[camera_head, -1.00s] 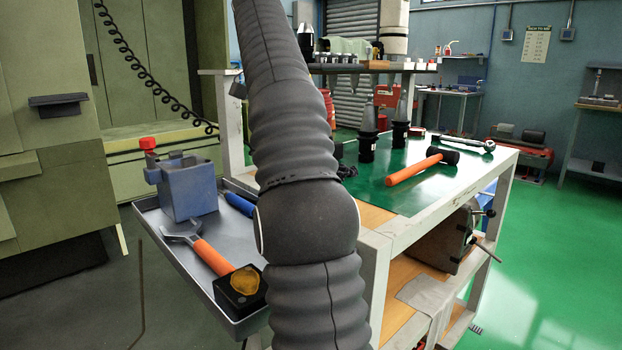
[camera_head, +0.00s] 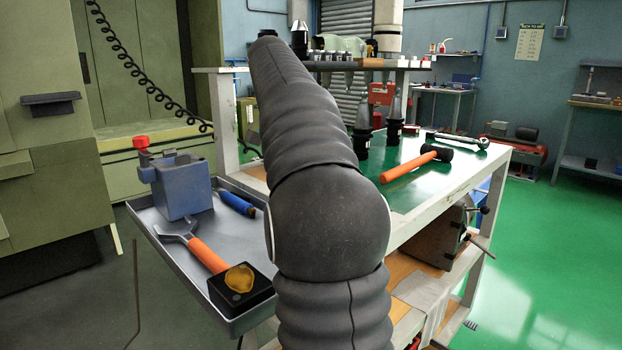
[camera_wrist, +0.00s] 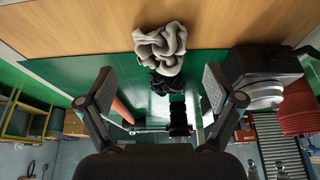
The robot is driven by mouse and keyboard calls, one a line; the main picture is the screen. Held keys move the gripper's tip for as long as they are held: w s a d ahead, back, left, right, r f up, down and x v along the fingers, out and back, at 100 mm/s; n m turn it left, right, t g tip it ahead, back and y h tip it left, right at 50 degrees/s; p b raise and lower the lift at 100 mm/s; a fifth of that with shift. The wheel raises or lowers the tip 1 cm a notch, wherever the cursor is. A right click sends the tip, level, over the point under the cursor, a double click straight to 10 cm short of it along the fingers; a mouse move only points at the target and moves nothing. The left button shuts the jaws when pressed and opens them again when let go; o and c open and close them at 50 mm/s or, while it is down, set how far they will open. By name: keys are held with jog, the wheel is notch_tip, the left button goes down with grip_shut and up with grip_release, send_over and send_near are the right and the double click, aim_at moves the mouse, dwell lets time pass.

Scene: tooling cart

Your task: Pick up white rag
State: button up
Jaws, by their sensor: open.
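A crumpled white rag (camera_wrist: 160,47) shows in the wrist view. It lies on the wood surface near the edge of the green mat. A crumpled black item (camera_wrist: 166,83) is right next to it on the mat side. My gripper (camera_wrist: 158,88) is open and empty, with one finger on each side of the picture. The white rag appears beyond the fingers, roughly between them and apart from both. In the head view my arm blocks the middle of the cart, so the white rag and my gripper are hidden there.
The cart top holds an orange-handled hammer (camera_head: 415,166), a ratchet (camera_head: 458,140) and black tool holders (camera_head: 362,143). A pale cloth (camera_head: 425,288) hangs on the lower shelf.

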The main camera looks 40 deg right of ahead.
jog(key=shift+x, duration=1.65)
jog(key=c, duration=1.2)
jog(key=shift+r, duration=4.95)
